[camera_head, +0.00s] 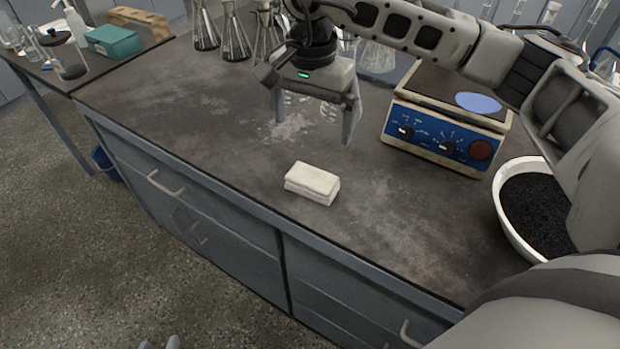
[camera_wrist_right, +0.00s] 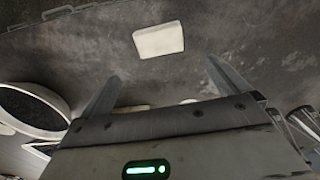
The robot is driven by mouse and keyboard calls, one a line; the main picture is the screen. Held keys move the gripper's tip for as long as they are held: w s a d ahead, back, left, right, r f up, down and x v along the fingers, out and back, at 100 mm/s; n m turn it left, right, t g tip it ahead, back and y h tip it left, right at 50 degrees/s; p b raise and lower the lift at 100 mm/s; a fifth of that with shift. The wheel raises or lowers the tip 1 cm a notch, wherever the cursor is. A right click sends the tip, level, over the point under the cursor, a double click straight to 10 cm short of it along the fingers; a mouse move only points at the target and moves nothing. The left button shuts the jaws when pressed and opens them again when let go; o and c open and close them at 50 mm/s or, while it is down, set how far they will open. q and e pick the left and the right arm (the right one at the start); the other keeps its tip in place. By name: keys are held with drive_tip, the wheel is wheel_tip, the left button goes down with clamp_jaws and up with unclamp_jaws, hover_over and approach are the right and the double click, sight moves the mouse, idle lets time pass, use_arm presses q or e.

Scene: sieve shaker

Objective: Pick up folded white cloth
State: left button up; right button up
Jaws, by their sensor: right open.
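The folded white cloth (camera_head: 312,183) lies flat on the dark worktop near its front edge. It also shows in the right wrist view (camera_wrist_right: 158,40), beyond the fingertips and roughly centred between them. My right gripper (camera_head: 313,130) is open and empty, pointing down above the worktop. It is behind the cloth in the head view and apart from it. In the right wrist view its two fingers (camera_wrist_right: 163,75) are spread wide with nothing between them. Only the tips of my left gripper (camera_head: 160,343) show at the bottom edge, low in front of the bench.
A blue-fronted device (camera_head: 445,135) with knobs stands right of my right gripper. A white bowl of black granules (camera_head: 535,205) is at the right. Glass flasks (camera_head: 235,40) line the back. A teal box (camera_head: 112,41) sits on the left table. The worktop around the cloth is clear.

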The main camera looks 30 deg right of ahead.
hover_over(312, 177)
wheel_tip(312, 177, down, 9)
drive_tip(key=shift+w+r+p, duration=0.1)
drive_tip(key=shift+r+p, duration=0.05)
drive_tip(key=shift+p, duration=0.2)
drive_tip(key=shift+f+p, duration=0.55)
drive_tip(key=shift+f, duration=2.2)
drive_tip(key=c, duration=0.7)
